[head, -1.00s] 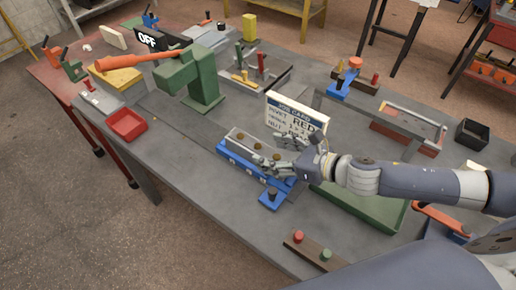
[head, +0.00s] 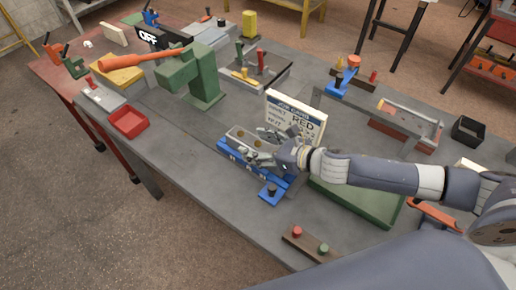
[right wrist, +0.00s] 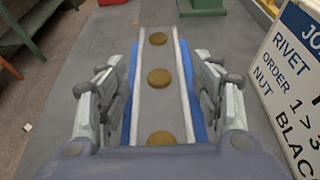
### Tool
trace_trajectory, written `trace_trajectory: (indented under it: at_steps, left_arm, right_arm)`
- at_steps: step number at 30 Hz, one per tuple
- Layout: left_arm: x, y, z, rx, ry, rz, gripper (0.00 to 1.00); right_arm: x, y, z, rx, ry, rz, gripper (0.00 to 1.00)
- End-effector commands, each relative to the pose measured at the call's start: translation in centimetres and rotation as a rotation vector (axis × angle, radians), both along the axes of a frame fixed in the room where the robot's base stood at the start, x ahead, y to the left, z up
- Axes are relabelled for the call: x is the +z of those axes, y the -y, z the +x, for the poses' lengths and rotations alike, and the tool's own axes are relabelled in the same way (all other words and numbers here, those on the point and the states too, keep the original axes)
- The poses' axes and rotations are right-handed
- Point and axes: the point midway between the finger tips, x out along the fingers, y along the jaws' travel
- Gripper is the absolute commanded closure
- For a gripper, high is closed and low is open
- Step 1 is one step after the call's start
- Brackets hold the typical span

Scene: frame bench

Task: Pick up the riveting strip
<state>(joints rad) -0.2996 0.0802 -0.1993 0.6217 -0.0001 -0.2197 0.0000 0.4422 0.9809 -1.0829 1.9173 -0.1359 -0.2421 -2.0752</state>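The riveting strip (right wrist: 159,62) is a pale grey bar with several round brass rivets. It lies in a blue fixture (head: 228,154) on the grey bench, and its far end (head: 237,133) shows in the head view. My right gripper (head: 261,147) is over the near part of the strip and hides some of it. In the right wrist view the right gripper (right wrist: 160,95) is open, with one finger on each side of the strip. Blue fixture edges show between the fingers and the strip. I cannot tell whether either finger touches it. My left gripper is not in view.
A job card (head: 296,116) stands close behind the right gripper. A green tray (head: 357,203) lies under my right forearm. A green press (head: 194,78) with an orange lever and a red bin (head: 128,121) stand to the left. Bench in front of the fixture is mostly clear.

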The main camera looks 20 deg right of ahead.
Motion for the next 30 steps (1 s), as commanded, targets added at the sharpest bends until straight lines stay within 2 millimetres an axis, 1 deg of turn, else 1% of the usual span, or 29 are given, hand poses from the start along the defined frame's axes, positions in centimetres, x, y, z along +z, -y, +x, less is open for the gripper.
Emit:
trace_trajectory:
  at_steps: [1,2,3,5,6,7,15,20,23,30]
  left_arm:
    - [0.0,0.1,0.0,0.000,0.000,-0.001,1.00]
    - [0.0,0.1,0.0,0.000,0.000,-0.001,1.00]
    - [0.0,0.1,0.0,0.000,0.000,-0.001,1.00]
    - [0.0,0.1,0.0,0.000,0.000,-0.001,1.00]
    - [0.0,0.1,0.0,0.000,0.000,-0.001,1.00]
    - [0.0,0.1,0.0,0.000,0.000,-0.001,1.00]
    - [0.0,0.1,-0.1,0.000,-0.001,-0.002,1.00]
    - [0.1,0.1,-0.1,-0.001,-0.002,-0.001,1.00]
    - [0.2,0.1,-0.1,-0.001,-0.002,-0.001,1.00]
    - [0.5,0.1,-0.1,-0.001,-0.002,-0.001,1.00]
  right_arm:
    - [0.0,0.0,0.0,0.000,0.000,0.000,0.58]
    - [0.0,0.0,0.0,0.000,0.000,0.000,0.64]
    - [0.0,0.0,0.0,0.000,0.000,0.000,0.74]
    - [0.0,0.0,0.0,0.000,0.000,0.000,0.87]
    - [0.0,0.0,0.0,0.000,0.000,0.000,0.96]
    - [0.0,0.0,0.0,0.000,0.000,0.000,0.98]
    - [0.3,0.0,0.1,0.000,0.003,0.001,0.98]
    - [1.2,0.0,0.1,0.001,0.006,0.001,0.98]
    - [2.2,0.0,0.1,0.002,0.006,0.000,0.98]
    - [6.1,0.0,0.1,0.001,0.009,0.000,0.98]
